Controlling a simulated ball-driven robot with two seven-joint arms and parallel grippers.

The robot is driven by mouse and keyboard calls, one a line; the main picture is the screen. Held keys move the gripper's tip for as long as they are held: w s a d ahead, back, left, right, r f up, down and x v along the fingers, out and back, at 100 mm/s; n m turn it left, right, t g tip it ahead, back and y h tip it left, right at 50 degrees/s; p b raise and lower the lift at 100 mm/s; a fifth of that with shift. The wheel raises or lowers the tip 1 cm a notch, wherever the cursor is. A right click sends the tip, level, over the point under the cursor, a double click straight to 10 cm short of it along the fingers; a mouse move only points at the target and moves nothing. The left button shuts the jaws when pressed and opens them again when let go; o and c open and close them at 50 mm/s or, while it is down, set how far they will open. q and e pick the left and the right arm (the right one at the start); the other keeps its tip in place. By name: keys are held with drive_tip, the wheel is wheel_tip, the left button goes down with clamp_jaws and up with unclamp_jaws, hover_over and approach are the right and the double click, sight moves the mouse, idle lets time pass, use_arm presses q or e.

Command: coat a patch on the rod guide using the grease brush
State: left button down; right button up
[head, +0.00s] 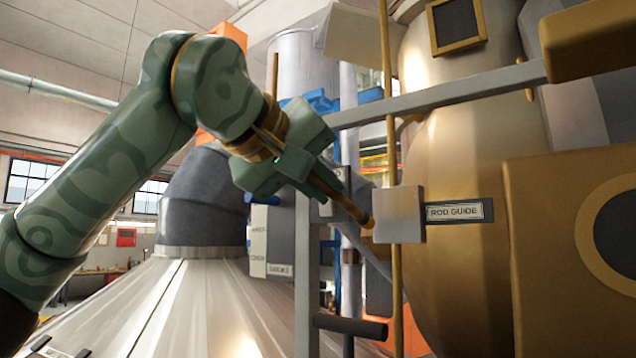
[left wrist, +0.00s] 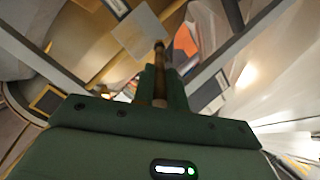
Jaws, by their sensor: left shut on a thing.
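The rod guide (head: 398,214) is a grey block beside a plate lettered "ROD GUIDE" (head: 455,212), right of centre in the head view. A thin brass-coloured rod (head: 388,90) runs upright at the block. My left gripper (head: 322,182) is shut on the grease brush (head: 352,208), a thin brown stick pointing down and right. The brush tip is at the left side of the block; I cannot tell whether it touches. In the left wrist view the brush (left wrist: 160,60) extends from the fingers, its tip by the pale block (left wrist: 140,32). My right gripper is not in view.
A grey rail (head: 440,98) crosses above the block, and a grey post (head: 306,270) stands left of it. A dark peg (head: 350,328) sticks out below. A large brass-coloured vessel (head: 455,150) is behind, and a brown box (head: 560,260) stands at right.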

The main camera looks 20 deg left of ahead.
use_arm(q)
drive_tip(key=shift+w+d, duration=0.1)
drive_tip(key=shift+w, duration=0.45)
drive_tip(key=shift+d, duration=0.15)
